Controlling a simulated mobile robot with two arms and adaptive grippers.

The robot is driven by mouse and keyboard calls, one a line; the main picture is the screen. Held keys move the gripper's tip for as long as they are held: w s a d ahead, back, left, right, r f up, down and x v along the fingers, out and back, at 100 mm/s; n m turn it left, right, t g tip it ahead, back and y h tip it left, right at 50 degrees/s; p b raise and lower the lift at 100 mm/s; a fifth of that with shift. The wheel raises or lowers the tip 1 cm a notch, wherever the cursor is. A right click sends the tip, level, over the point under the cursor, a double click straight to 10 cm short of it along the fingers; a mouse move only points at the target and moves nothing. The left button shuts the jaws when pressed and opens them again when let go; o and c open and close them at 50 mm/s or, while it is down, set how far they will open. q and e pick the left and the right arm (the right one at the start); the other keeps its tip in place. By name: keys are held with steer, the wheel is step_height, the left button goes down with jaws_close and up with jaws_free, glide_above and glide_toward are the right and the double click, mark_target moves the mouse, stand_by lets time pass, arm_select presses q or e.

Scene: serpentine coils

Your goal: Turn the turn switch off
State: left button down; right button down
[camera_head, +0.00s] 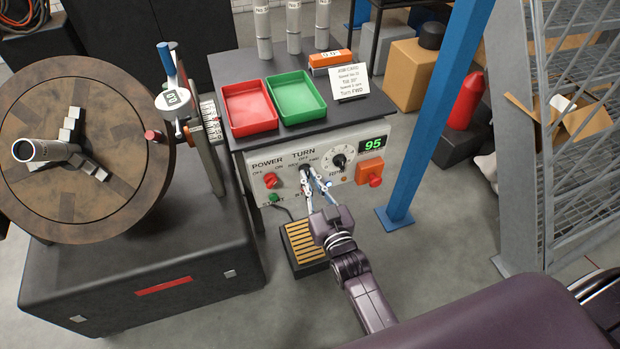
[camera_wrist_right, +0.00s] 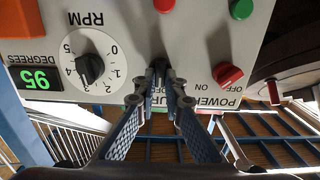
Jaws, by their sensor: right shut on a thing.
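The turn switch (camera_wrist_right: 158,68) is a dark knob on the grey control panel (camera_head: 258,160), under the label TURN in the head view. My right gripper (camera_head: 314,182) is at this switch, its fingers shut on the knob. In the right wrist view the two fingertips (camera_wrist_right: 160,90) close around the dark knob from both sides and hide most of it. The exact pointing direction of the switch cannot be told. My left gripper is in neither view.
Beside it are a red POWER knob (camera_head: 270,180), a green button (camera_head: 274,198), an RPM dial (camera_head: 338,161), a display reading 95 (camera_head: 373,145) and a red button on an orange box (camera_head: 370,171). A blue post (camera_head: 432,120) stands right; a round turntable (camera_head: 95,90) stands left.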

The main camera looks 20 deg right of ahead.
steer(key=c, duration=2)
jaws_free()
steer(key=s, duration=1.2)
steer(key=shift+d, duration=0.2)
steer(key=s+a+f+g, duration=0.1)
steer(key=s+f+g, duration=0.25)
steer(key=f, duration=0.65)
steer(key=s+f+n+g, duration=0.15)
steer(key=s+f, duration=0.35)
steer(key=f, duration=0.6)
steer(key=s+a+f+g, duration=0.1)
steer(key=s+f+g, duration=0.3)
steer(key=f, duration=0.6)
steer(key=s+d+f+g, duration=0.2)
steer(key=s+f, duration=0.3)
steer(key=s, duration=0.3)
steer(key=s+d+f+g, duration=0.3)
steer(key=s+f, duration=0.2)
steer(key=s, duration=0.4)
steer(key=s+d+f+g, duration=0.2)
steer(key=s+f, duration=0.3)
steer(key=s, duration=0.3)
steer(key=shift+s+d+f+n+g+h, duration=0.3)
steer(key=shift+d+f+g, duration=0.1)
steer(key=shift+g, duration=0.1)
